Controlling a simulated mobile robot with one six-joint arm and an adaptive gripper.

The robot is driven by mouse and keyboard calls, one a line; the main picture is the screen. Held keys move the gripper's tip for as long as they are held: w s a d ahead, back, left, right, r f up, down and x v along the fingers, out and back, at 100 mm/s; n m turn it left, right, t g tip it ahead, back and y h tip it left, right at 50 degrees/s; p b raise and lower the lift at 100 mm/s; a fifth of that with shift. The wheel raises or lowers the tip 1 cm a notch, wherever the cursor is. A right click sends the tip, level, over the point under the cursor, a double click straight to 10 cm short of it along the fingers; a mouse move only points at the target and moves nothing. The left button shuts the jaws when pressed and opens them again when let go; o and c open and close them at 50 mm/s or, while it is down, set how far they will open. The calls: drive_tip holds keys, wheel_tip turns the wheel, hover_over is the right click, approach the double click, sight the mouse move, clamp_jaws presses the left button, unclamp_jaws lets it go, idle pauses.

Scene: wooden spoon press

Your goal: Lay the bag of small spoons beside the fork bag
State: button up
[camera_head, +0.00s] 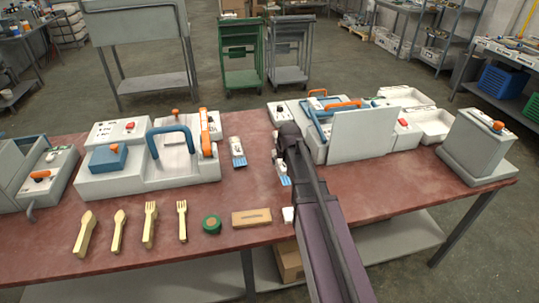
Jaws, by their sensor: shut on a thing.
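A small white-and-blue bag (238,152) lies on the red-brown table just right of the left press. Its contents are too small to make out, but it is likely the fork bag. A second white-and-blue bag (284,181) shows at my gripper (281,162), to the right of and slightly nearer than the first, with a clear gap between them. My gripper is shut on this second bag, likely the bag of small spoons. My dark wrist hides most of the fingers and part of the bag. I cannot tell whether it touches the table.
The left press (150,170) with a blue handle and the right machine (362,135) flank the bags. Along the front lie wooden spoons (85,232) and forks (150,224), a green roll (212,223), a wooden block (251,217) and a white cube (288,214). Bare table (258,175) separates the bags.

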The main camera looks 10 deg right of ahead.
drive_tip(key=s+d, duration=0.2)
drive_tip(key=s, duration=0.1)
drive_tip(key=s+d, duration=0.1)
drive_tip(key=shift+s+d+r, duration=0.2)
drive_tip(key=shift+d+r, duration=0.05)
drive_tip(key=shift+d, duration=0.05)
idle(0.5)
wheel_tip(320, 180, up, 5)
drive_tip(key=p, duration=0.5)
drive_tip(key=shift+s, duration=0.1)
idle(0.4)
